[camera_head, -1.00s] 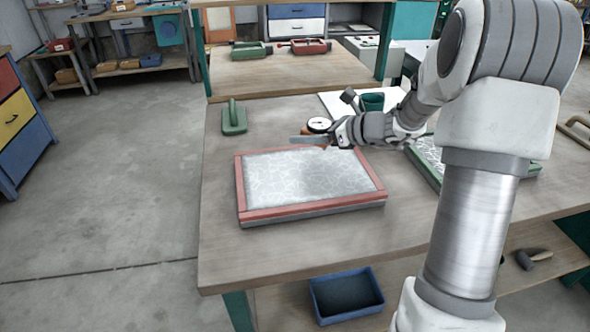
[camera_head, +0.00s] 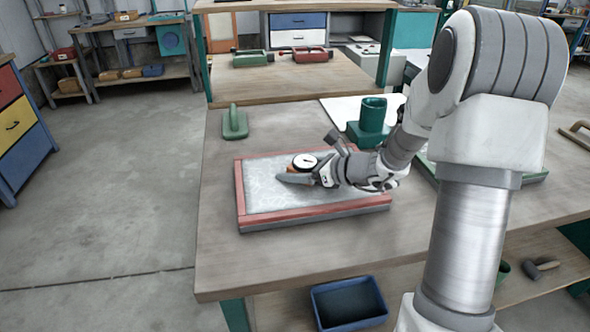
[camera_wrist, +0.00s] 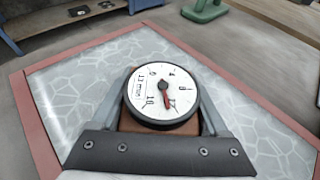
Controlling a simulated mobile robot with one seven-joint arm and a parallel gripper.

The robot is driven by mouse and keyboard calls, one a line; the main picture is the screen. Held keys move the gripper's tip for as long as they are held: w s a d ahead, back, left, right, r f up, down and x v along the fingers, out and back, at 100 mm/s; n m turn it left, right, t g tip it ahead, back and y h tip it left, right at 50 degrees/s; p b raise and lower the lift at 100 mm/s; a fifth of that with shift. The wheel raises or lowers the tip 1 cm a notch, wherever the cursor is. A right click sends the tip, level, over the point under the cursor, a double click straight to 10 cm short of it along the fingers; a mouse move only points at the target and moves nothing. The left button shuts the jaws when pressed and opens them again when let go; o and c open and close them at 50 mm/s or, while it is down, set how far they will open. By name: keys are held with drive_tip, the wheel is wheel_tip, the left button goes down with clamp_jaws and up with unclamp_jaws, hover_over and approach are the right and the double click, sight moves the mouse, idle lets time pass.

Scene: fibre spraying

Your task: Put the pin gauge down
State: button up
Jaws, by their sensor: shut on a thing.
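The pin gauge (camera_head: 304,162) has a round white dial with a black rim and a reddish-brown body. In the wrist view its dial (camera_wrist: 163,88) faces the camera, with a red needle. My gripper (camera_head: 298,178) is shut on the gauge and holds it over the red-framed panel (camera_head: 240,190), which has a pale, patterned surface. The panel's red frame also shows in the wrist view (camera_wrist: 40,145). The gauge's underside and pin are hidden, so I cannot tell whether it touches the panel.
A green float (camera_head: 235,122) lies at the table's back left. A dark green holder (camera_head: 371,120) stands on a white sheet behind my wrist. A second green-framed panel is partly hidden by my arm. The wooden table (camera_head: 232,270) is clear at front left. A blue bin (camera_head: 350,301) sits below.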

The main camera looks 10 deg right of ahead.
drive_tip(key=shift+f, duration=0.2)
drive_tip(key=o, duration=1.5)
drive_tip(key=shift+r, duration=0.1)
drive_tip(key=shift+r, duration=0.1)
drive_tip(key=shift+s+d+r, duration=0.1)
drive_tip(key=shift+d+r, duration=0.1)
drive_tip(key=p+v, duration=0.2)
drive_tip(key=v, duration=0.9)
drive_tip(key=shift+s+d+r, duration=0.1)
drive_tip(key=shift+s+d, duration=0.05)
drive_tip(key=shift+s, duration=0.1)
